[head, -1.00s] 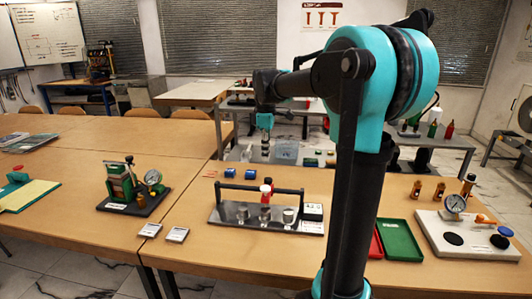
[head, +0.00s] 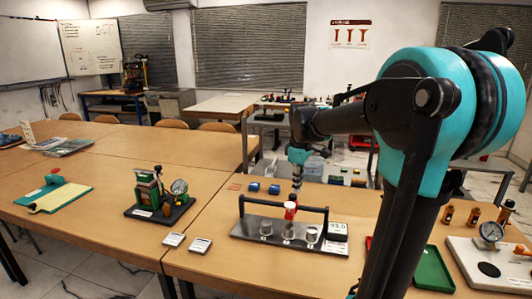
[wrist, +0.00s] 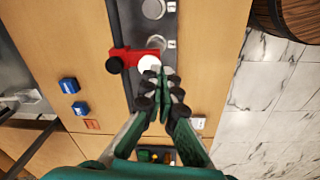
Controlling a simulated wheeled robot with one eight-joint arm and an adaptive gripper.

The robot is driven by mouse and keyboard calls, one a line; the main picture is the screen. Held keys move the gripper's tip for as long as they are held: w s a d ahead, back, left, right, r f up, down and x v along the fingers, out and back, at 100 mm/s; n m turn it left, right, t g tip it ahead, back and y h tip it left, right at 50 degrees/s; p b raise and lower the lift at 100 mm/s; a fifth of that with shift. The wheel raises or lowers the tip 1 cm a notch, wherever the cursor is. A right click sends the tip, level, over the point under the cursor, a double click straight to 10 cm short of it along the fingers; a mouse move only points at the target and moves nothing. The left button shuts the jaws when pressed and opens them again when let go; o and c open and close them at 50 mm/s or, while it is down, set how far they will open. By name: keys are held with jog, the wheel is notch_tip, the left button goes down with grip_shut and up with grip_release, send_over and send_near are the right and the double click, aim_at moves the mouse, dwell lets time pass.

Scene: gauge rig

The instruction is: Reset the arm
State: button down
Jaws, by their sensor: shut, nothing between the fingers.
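My gripper (head: 297,188) points down above and behind a grey metal rig plate (head: 248,231). In the wrist view its fingertips (wrist: 166,74) are closed together with nothing between them, beside a white round cap (wrist: 149,63) on a red piece (wrist: 128,55). This red piece also shows in the head view (head: 290,213), standing upright at the rig's middle. Whether the fingers touch the cap I cannot tell.
A green gauge stand (head: 147,190) stands left of the rig. Two small flat blocks (head: 200,245) lie at the front edge. A green tray (head: 432,268) and a white-based gauge board (head: 468,258) are on the right. Blue blocks (head: 273,189) lie behind the rig.

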jog(key=s+d+f+m+t, duration=0.1)
jog(key=s+f+m, duration=0.2)
jog(key=s+f, duration=0.3)
jog(key=s+d+f+m+t, duration=0.1)
jog(key=s+f+m, duration=0.3)
jog(key=s+f, duration=0.2)
jog(key=s+d+f+m+t, duration=0.1)
jog(key=s+d+f+m, duration=0.1)
jog(key=s+f+m, duration=0.2)
jog(key=shift+s+f, duration=0.6)
jog(key=shift+s, duration=0.35)
jog(key=shift+s+f, duration=0.6)
jog(key=shift+s, duration=0.3)
